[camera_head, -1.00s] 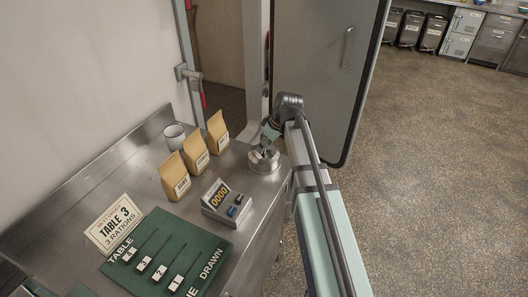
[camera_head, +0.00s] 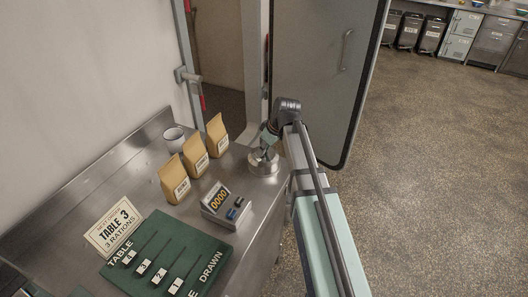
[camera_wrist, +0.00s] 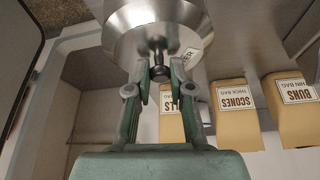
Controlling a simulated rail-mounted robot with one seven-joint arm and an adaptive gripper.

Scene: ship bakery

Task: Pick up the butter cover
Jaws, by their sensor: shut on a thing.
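The butter cover (camera_head: 262,159) is a round, shiny metal lid at the far right end of the steel counter. In the wrist view it fills the top middle as a bright metal dome (camera_wrist: 135,22) with a dark knob (camera_wrist: 159,73). A label ending in "ER" shows partly beside it. My gripper (camera_wrist: 160,78) is shut on the knob, one finger on each side. In the head view my gripper (camera_head: 267,143) is above the cover, coming down from the top. What lies under the cover is hidden, and I cannot tell whether it is clear of the counter.
Several paper bags (camera_head: 195,157) stand left of the cover, with a white mug (camera_head: 174,139) behind. A counter device reading "0000" (camera_head: 223,203), a green board (camera_head: 155,250) and a "TABLE 3" sign (camera_head: 113,227) are nearer. A grey door (camera_head: 325,75) stands open behind my arm.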

